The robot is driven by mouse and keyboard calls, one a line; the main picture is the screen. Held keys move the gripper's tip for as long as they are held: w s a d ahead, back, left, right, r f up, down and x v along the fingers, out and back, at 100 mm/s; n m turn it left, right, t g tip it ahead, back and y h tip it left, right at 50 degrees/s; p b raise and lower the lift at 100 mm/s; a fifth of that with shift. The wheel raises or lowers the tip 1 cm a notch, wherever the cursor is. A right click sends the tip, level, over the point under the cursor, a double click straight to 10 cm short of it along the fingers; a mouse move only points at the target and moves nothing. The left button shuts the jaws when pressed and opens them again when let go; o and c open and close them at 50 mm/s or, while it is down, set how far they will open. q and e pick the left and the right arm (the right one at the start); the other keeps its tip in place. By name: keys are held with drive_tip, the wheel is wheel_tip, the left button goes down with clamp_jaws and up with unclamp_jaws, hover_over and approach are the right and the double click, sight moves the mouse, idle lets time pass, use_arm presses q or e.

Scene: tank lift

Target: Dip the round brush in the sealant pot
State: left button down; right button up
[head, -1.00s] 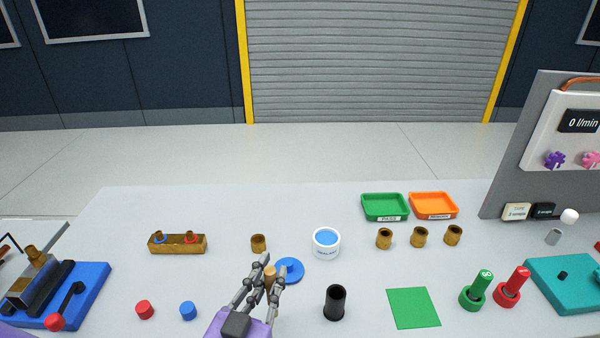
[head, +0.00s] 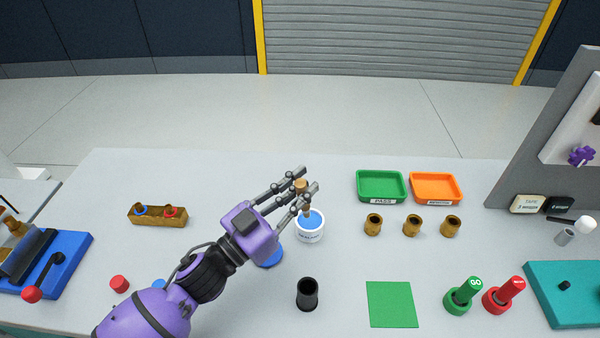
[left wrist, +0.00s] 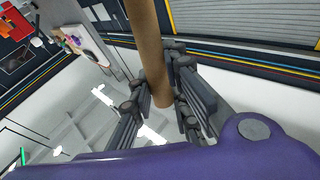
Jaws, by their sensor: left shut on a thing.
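The white sealant pot (head: 310,236) stands open on the table, with blue sealant inside. My left gripper (head: 310,178) is shut on the round brush (head: 301,186), whose tan wooden handle shows between the fingers. The brush is over the pot in the head view, its lower part seen against the blue sealant. I cannot tell whether its tip touches the sealant. The left wrist view shows the handle (left wrist: 150,50) between the fingers; the bristles are not clear there. My right gripper is not in view.
A blue disc, likely the lid (head: 270,259), lies left of the pot, partly behind my arm. A black cup (head: 307,294) stands in front. Several brass fittings (head: 412,225) are to the right, with green (head: 381,198) and orange (head: 435,199) trays behind them.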

use_arm(q)
drive_tip(key=shift+w+d+r+m+g+h, duration=0.1)
drive_tip(key=shift+w+r+m+g+h, duration=0.25)
drive_tip(key=shift+r+m+g+h, duration=0.4)
drive_tip(key=shift+w+r+m+g+h, duration=0.2)
drive_tip(key=shift+r+m+g+h, duration=0.25)
drive_tip(key=shift+r+h, duration=0.2)
drive_tip(key=shift+f, duration=0.1)
wheel_tip(320, 180, down, 5)
drive_tip(key=shift+r+b, duration=0.1)
drive_tip(key=shift+b, duration=0.8)
drive_tip(key=shift+f+b, duration=0.4)
drive_tip(key=shift+f, duration=0.2)
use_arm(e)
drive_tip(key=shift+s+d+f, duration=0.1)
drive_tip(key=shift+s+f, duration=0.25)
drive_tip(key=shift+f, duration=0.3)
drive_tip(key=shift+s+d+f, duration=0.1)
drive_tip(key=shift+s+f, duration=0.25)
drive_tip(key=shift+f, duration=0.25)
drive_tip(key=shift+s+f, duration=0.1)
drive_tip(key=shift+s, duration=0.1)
